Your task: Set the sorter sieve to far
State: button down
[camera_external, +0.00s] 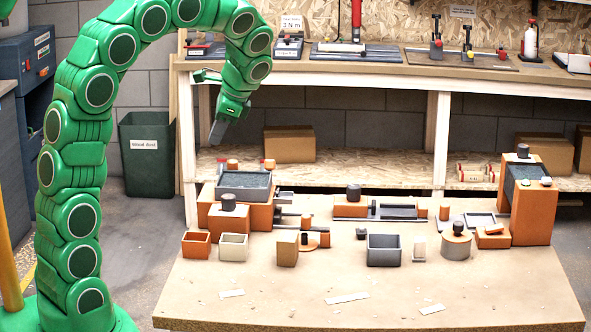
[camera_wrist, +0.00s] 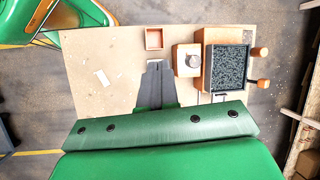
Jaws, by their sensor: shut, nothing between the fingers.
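My gripper (camera_external: 217,132) is raised above the left part of the table, with its dark fingers together and empty. In the wrist view my gripper (camera_wrist: 157,72) points over the tabletop, apart from everything. An orange unit with a grey speckled tray (camera_external: 243,186) stands at the table's left; the tray also shows in the wrist view (camera_wrist: 230,67). Two small orange knobs (camera_wrist: 260,52) stick out beyond its far side. A dark round knob (camera_external: 228,201) tops a block at its front. No part is labelled as the sorter sieve, and I cannot tell its setting.
An orange bin (camera_external: 196,244), a cream bin (camera_external: 233,247) and a grey bin (camera_external: 384,249) stand in front. A slide with a dark knob (camera_external: 354,193) is mid-table. A tall orange unit (camera_external: 533,205) stands right. The front tabletop (camera_external: 300,310) holds only scraps.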

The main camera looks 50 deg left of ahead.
jog(key=w+a+f+m+y, duration=0.15)
jog(key=w+a, duration=0.25)
jog(key=w, duration=0.4)
jog(key=w+a+f+m+y, duration=0.1)
jog(key=w+a+f+m, duration=0.25)
jog(key=w, duration=0.45)
jog(key=m+y, duration=0.2)
send_near(236, 168)
jog(key=shift+g, duration=0.3)
jog(key=v, duration=0.4)
jog(key=shift+w+a, duration=0.1)
jog(key=shift+w, duration=0.25)
jog(key=x, duration=1)
jog(key=shift+s+a, duration=1.6)
jog(key=shift+s, duration=0.1)
jog(key=shift+f, duration=0.1)
